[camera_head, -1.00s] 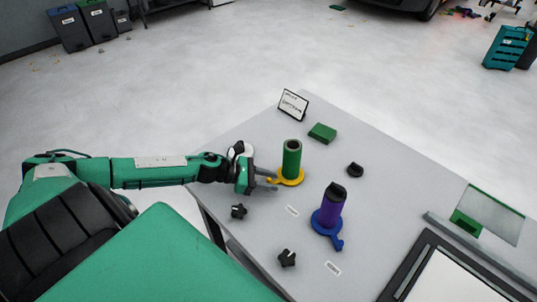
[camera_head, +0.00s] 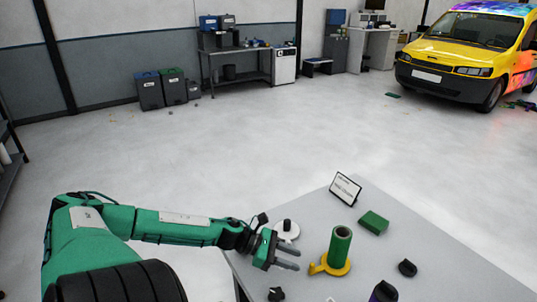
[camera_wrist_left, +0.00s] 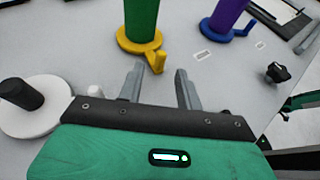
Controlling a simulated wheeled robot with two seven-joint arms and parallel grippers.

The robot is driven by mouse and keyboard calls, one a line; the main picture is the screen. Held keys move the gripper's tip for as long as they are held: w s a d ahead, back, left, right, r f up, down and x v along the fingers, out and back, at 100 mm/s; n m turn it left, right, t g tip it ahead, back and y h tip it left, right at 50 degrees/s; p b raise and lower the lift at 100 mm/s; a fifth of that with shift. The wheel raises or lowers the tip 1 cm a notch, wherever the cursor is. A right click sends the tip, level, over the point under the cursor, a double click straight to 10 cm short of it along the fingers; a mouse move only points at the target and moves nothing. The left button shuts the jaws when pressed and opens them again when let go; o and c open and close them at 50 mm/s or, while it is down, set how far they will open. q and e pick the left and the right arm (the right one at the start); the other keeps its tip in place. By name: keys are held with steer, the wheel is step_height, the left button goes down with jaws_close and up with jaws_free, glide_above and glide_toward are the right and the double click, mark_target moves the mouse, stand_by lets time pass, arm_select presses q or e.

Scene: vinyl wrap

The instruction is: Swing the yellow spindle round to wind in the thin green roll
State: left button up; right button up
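The thin green roll (camera_head: 340,247) stands upright on the yellow spindle (camera_head: 338,269) on the grey table. The spindle's yellow handle (camera_head: 313,268) points left, toward my left gripper (camera_head: 292,258). That gripper is open and empty, its fingertips just short of the handle. In the left wrist view the yellow handle (camera_wrist_left: 159,62) lies just beyond the gap between the open fingers (camera_wrist_left: 159,74). The green roll (camera_wrist_left: 141,18) rises behind it, its top cut off. My right gripper is in no view.
A purple roll (camera_wrist_left: 228,14) on a blue spindle (camera_wrist_left: 214,31) stands to the right. A white disc with a black knob (camera_wrist_left: 30,110) is left of the gripper. A green block (camera_head: 374,222), a sign (camera_head: 345,188) and small black parts (camera_head: 407,268) also lie on the table.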

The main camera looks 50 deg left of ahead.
arm_select(q)
steer(key=shift+p+v, duration=0.85)
steer(key=shift+v, duration=2.65)
